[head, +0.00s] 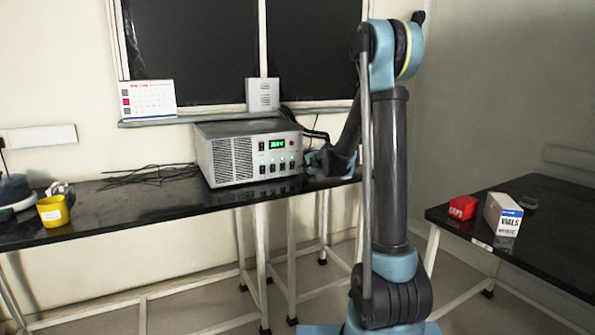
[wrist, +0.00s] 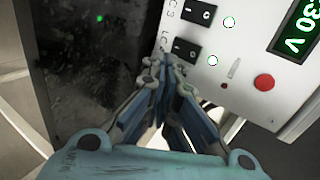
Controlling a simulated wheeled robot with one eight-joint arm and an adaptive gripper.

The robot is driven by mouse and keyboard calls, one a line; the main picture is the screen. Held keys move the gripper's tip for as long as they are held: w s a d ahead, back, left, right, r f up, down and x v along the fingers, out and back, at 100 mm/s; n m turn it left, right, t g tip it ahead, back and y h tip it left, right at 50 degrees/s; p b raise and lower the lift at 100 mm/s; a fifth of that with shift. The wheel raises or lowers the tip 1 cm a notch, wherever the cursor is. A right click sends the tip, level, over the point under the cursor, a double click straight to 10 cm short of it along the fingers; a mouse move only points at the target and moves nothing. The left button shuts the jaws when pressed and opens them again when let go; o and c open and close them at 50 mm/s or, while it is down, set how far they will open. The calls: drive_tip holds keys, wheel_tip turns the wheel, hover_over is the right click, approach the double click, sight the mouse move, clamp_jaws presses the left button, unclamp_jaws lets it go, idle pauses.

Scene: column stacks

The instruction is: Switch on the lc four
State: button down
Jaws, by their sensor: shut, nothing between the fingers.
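The power unit (head: 249,150) is a pale box with a green display and several switches on its front. In the wrist view its panel (wrist: 224,78) shows tilted, with two black rocker switches. The upper rocker (wrist: 201,14) has a label ending in "C3". The lower rocker (wrist: 187,50) has a label starting "LC"; its number is not readable. A green lamp glows beside each, the lower lamp (wrist: 212,60) included. My gripper (wrist: 170,71) is shut and empty, its tips just below the lower rocker; contact cannot be told. In the head view my gripper (head: 311,160) is at the unit's right side.
A red button (wrist: 264,82) and the display (wrist: 298,27) are on the same panel. The unit stands on a black bench (head: 140,205) with cables and a yellow cup (head: 53,211). A right-hand bench holds a red box (head: 462,207) and a vials box (head: 503,214).

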drive_tip(key=s+d+n+g+h, duration=0.1)
drive_tip(key=s+d+n+g, duration=0.2)
drive_tip(key=s, duration=1.1)
drive_tip(key=s+d+n+g+h, duration=0.1)
drive_tip(key=s+d+n, duration=0.35)
drive_tip(key=s, duration=0.85)
drive_tip(key=s+d+f+n+g+h, duration=0.1)
drive_tip(key=s+d+f, duration=0.2)
drive_tip(key=s, duration=0.5)
drive_tip(key=s+d+f+n+g+h, duration=0.1)
drive_tip(key=s+d+f+n+g, duration=0.1)
drive_tip(key=s, duration=0.7)
drive_tip(key=s+d+f+n+g+h, duration=0.2)
drive_tip(key=s+d+f, duration=0.3)
drive_tip(key=s, duration=0.4)
drive_tip(key=shift+d, duration=0.2)
